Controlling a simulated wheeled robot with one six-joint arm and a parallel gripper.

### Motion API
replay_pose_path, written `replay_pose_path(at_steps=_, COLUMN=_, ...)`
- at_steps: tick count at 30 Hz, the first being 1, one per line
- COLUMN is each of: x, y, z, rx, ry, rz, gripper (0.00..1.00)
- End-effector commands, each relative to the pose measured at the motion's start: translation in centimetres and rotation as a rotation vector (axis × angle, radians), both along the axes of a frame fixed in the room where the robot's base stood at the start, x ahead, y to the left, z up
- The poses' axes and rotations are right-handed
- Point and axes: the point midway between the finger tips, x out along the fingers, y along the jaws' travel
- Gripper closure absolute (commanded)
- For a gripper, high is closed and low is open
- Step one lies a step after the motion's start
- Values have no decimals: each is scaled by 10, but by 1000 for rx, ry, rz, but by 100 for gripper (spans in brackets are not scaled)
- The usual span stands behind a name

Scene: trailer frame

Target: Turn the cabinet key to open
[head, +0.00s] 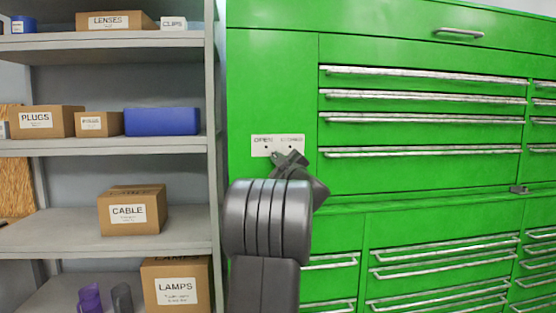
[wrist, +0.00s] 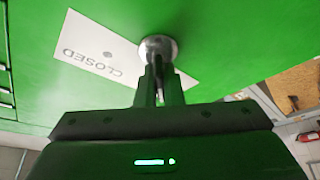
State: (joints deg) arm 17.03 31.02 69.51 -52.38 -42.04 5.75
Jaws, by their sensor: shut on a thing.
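The green cabinet (head: 272,80) stands at the centre and right of the head view. A white label plate (head: 259,149) on its front reads OPEN at left; the blurred right word reads CLOSED, upside down, on the plate in the wrist view (wrist: 84,40). A round silver lock (wrist: 157,45) sits beside that word. My gripper (wrist: 158,68) is at the lock, its narrow fingers shut on the key, which is mostly hidden between them. In the head view my gripper (head: 291,160) covers the lock just below the plate.
Grey shelves (head: 100,146) at left hold cardboard boxes (head: 132,212) and a blue bin (head: 162,121). Drawers with silver handles (head: 425,118) lie right of the lock. A ledge (head: 420,202) crosses the cabinet below it.

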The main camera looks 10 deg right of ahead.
Motion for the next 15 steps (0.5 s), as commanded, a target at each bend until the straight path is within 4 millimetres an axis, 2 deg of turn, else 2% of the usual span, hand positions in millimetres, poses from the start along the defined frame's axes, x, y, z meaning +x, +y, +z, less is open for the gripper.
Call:
replay_pose_path(at_steps=3, x=0, y=0, z=0, rx=-2, ry=0, rz=0, gripper=100)
replay_pose_path(at_steps=7, x=0, y=0, z=0, rx=-1, ry=0, rz=0, gripper=71)
replay_pose_path(at_steps=15, x=0, y=0, z=0, rx=0, ry=0, rz=0, gripper=71)
